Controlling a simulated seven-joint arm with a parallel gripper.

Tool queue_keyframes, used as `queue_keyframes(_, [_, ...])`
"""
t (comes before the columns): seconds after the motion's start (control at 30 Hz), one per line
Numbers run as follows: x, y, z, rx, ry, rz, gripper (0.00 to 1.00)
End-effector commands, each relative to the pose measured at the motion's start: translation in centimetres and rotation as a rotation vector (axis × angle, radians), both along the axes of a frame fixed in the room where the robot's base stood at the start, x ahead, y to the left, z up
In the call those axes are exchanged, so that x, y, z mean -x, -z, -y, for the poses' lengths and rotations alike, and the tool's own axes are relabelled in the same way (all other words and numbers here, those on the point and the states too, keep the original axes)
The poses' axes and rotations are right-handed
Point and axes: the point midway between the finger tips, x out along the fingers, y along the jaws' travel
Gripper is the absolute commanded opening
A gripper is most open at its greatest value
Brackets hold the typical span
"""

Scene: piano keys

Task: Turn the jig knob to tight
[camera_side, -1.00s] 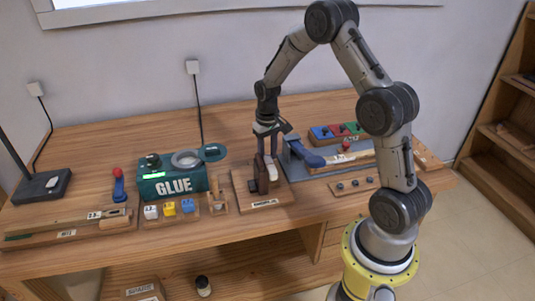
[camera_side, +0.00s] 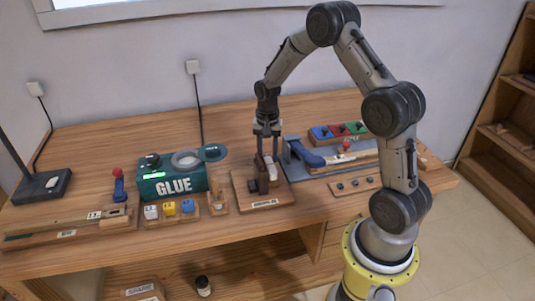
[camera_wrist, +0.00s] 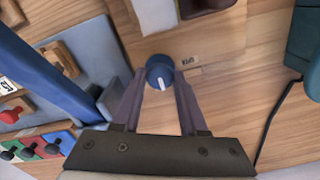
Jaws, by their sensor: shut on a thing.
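The jig is a wooden board (camera_side: 280,197) with a dark brown block and a pale piece (camera_side: 271,171) on it, right of the glue box in the side view. In the wrist view the jig knob (camera_wrist: 160,71) is a round dark blue dial with a white pointer line, which points down and slightly right in that picture. My gripper (camera_wrist: 160,82) points down with one finger on each side of the knob, shut on it. In the side view my gripper (camera_side: 267,154) is over the back of the jig, and the knob is hidden there.
A green glue box (camera_side: 173,186) stands left of the jig. A grey board with a blue lever (camera_side: 308,154) is close on the right. Bare tabletop (camera_side: 225,140) is behind.

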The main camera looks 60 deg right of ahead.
Motion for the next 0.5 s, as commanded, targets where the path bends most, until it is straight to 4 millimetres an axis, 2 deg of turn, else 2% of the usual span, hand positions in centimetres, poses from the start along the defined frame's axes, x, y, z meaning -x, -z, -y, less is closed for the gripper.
queue_keyframes(0.5, [-0.14,-0.27,0.09,0.002,0.032,0.005,0.00])
